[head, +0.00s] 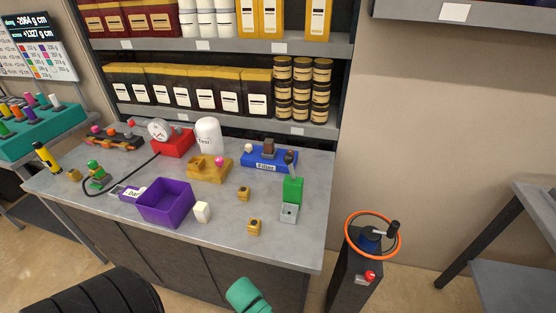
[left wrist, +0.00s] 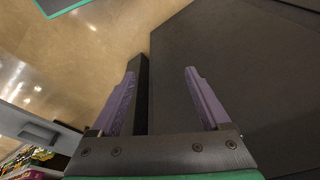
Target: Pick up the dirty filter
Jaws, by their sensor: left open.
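A blue block (head: 270,162), whose label seems to read "Filter", stands at the back right of the bench. It carries a brown-grey piece (head: 268,147), a pale round piece (head: 248,148) and a dark spoon-like piece (head: 290,157). I cannot tell for sure which piece is the dirty filter. My left gripper (left wrist: 160,73) shows in the left wrist view, with its purple fingers apart and nothing between them. Beyond it are a dark panel and the floor, so it is away from the blue block. My right gripper is not in view.
The grey bench (head: 288,245) also holds a purple bin (head: 166,203), a white block (head: 202,212), small yellow blocks (head: 254,227), a green piece (head: 292,190) and a red gauge (head: 178,143). A dark pedestal with an orange ring (head: 399,248) stands right of the bench.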

